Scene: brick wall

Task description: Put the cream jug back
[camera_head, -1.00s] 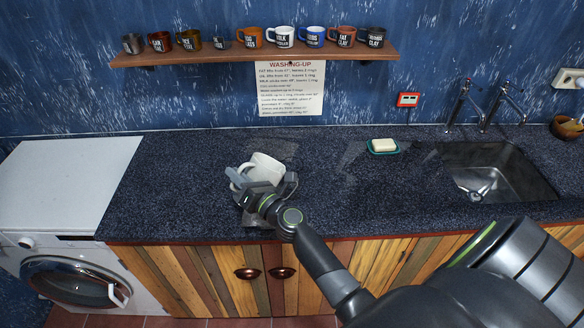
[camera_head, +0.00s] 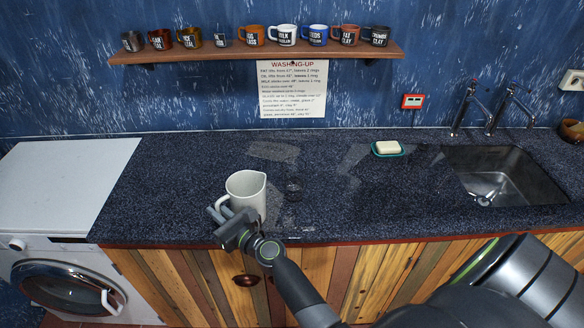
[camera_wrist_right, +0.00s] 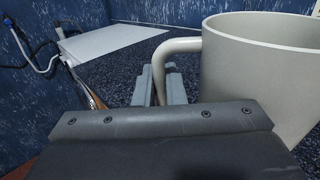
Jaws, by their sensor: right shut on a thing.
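The cream jug (camera_head: 248,188) is upright over the front part of the dark counter, left of the middle in the head view. I cannot tell whether its base touches the counter. My right gripper (camera_head: 222,216) is shut on the jug's handle, at the jug's lower left. In the right wrist view the jug (camera_wrist_right: 262,75) fills the right side, and its handle (camera_wrist_right: 172,48) runs down between the fingers (camera_wrist_right: 160,88). The inside bottom of the jug is hidden. My left gripper is not in view.
The speckled counter (camera_head: 350,205) is mostly clear, with a small dark round patch (camera_head: 293,187) right of the jug. A soap dish (camera_head: 388,149) and sink (camera_head: 500,175) are right. A wall shelf (camera_head: 255,53) carries several labelled mugs. A white washing machine (camera_head: 65,180) stands left.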

